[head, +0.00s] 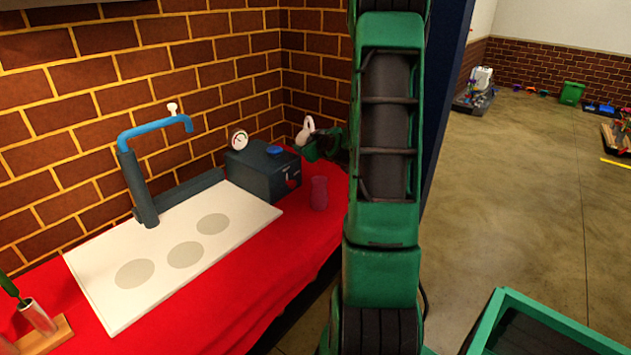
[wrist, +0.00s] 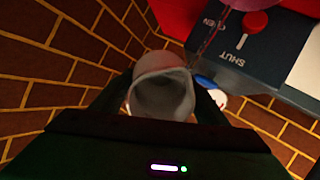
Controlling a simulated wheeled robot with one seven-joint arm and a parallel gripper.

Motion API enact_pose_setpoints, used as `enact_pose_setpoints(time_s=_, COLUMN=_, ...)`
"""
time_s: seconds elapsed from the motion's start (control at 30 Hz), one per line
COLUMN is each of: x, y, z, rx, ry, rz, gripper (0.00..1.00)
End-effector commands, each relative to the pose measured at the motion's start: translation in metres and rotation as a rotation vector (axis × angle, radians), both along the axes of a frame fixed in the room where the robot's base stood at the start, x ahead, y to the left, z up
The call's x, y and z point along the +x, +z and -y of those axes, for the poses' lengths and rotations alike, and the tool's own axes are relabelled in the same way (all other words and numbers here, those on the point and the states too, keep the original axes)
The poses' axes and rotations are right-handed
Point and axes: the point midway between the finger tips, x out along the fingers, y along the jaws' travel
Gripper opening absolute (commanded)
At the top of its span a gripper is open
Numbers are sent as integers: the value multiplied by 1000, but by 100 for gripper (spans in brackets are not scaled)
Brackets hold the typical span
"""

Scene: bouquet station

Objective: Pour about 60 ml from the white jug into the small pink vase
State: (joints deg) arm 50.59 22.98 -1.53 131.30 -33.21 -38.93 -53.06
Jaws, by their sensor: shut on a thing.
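The white jug (head: 306,130) is held up near the wall corner, beyond the dark box, and only a small part shows in the head view. In the wrist view the jug (wrist: 160,88) sits between the fingers and its grey hollow inside faces the camera. My gripper (head: 326,144) is shut on it. The small pink vase (head: 319,193) stands upright on the red cloth, right of the box and nearer than the jug. Its edge shows at the top of the wrist view (wrist: 244,4). A faint thin streak lies between jug and vase; I cannot tell whether it is liquid.
The dark box (head: 263,172) with a gauge and red knob stands beside the vase, close to the jug. A white board (head: 165,255) and blue-topped tap (head: 150,130) are left. The brick wall is close behind. My arm hides the middle of the head view.

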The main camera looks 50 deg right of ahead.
Motion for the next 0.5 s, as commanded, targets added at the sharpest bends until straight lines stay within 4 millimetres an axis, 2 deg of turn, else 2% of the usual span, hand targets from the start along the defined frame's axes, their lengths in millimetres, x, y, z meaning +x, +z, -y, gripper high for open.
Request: enact_pose_setpoints(time_s=0.5, x=-1, y=-2, z=-1, rx=-14, ry=2, rz=31, gripper=28)
